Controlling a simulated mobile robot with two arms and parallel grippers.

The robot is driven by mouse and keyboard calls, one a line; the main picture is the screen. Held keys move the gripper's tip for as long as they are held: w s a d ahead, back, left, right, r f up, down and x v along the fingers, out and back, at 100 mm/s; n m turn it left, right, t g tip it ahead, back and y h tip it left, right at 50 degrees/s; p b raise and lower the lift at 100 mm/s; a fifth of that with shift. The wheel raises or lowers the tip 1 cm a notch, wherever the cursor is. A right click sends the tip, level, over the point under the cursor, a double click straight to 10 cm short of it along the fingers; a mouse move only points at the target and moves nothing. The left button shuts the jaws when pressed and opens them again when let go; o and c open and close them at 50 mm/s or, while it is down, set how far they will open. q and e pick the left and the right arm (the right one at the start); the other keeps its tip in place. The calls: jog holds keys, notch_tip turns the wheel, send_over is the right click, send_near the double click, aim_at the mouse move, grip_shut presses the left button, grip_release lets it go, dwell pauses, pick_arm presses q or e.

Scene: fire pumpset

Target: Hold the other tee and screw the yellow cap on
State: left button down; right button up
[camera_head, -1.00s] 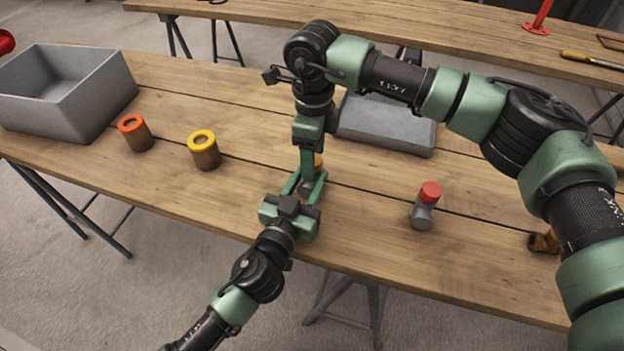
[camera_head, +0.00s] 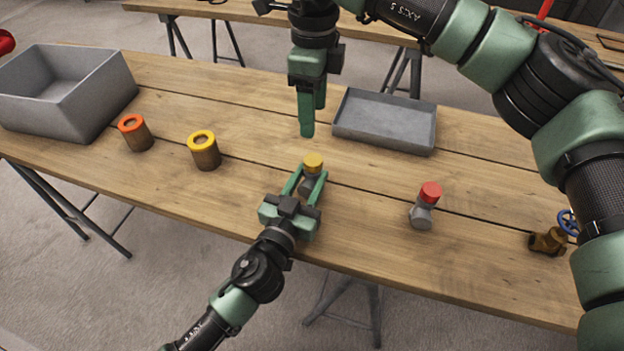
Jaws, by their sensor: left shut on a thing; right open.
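A grey tee (camera_head: 308,186) stands on the table at the middle, with the yellow cap (camera_head: 313,161) sitting on its top. I cannot tell how tightly the cap is seated. My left gripper (camera_head: 313,180) is shut on this tee, its fingers on either side of the body below the cap. My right gripper (camera_head: 313,122) is open and empty, above and behind the yellow cap, apart from it. Another grey tee (camera_head: 422,216) with a red cap (camera_head: 430,191) on top stands to the right.
A shallow grey tray (camera_head: 385,122) lies at the back. A grey bin (camera_head: 100,100) is at the far left. An orange-topped cylinder (camera_head: 135,134) and a yellow-topped cylinder (camera_head: 204,152) stand left. A brass valve with a blue wheel (camera_head: 548,241) is at right, near my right arm.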

pick_arm(q)
jog(key=c, duration=0.9)
grip_release()
jog(key=shift+o, duration=0.2)
jog(key=shift+s, duration=0.1)
jog(key=shift+s+a+f, duration=0.1)
jog(key=shift+s+a, duration=0.1)
jog(key=shift+s, duration=0.15)
jog(key=b+v, duration=0.1)
jog(key=v, duration=0.6)
jog(key=shift+d+b, duration=0.1)
jog(key=shift+b, duration=0.3)
